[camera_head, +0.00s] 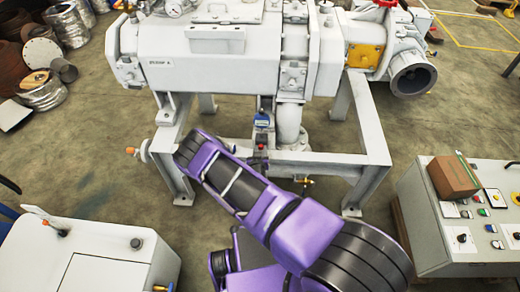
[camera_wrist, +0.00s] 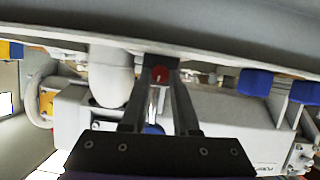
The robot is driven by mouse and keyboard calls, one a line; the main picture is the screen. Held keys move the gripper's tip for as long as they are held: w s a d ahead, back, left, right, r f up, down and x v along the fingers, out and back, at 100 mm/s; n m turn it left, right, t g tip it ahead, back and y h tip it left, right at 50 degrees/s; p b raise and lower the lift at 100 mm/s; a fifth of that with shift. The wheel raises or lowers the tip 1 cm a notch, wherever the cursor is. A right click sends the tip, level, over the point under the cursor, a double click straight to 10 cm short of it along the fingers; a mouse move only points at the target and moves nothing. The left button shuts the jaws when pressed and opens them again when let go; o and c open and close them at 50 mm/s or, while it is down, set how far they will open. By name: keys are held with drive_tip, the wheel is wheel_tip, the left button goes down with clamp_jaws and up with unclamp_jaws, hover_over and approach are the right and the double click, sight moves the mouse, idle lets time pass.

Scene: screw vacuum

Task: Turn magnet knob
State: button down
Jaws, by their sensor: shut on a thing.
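A small red round part (camera_wrist: 159,75), which looks like the magnet knob, shows in the wrist view between my fingertips. My gripper (camera_wrist: 157,70) has its two black fingers drawn together at the tips, shut on this part. A pale shaft and a bit of blue show behind it between the fingers.
The machine's white frame (camera_head: 345,165) stands close around my arm, with a pipe elbow (camera_head: 290,122) behind. A control panel (camera_head: 455,225) with a brown box (camera_head: 453,177) is at the right. A white cabinet (camera_head: 75,250) is at the lower left. Blue parts (camera_wrist: 255,82) hang near my gripper.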

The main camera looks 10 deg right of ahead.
drive_tip(key=m, duration=0.1)
drive_tip(key=m+y, duration=0.1)
drive_tip(key=shift+d+m+y, duration=0.3)
drive_tip(key=shift+s+f+m+t+y+b, duration=0.15)
drive_tip(key=shift+m+t+y+b, duration=0.15)
drive_tip(key=shift+m+t+y, duration=0.6)
drive_tip(key=shift+m, duration=0.5)
drive_tip(key=c, duration=0.7)
unclamp_jaws()
drive_tip(key=shift+o, duration=0.2)
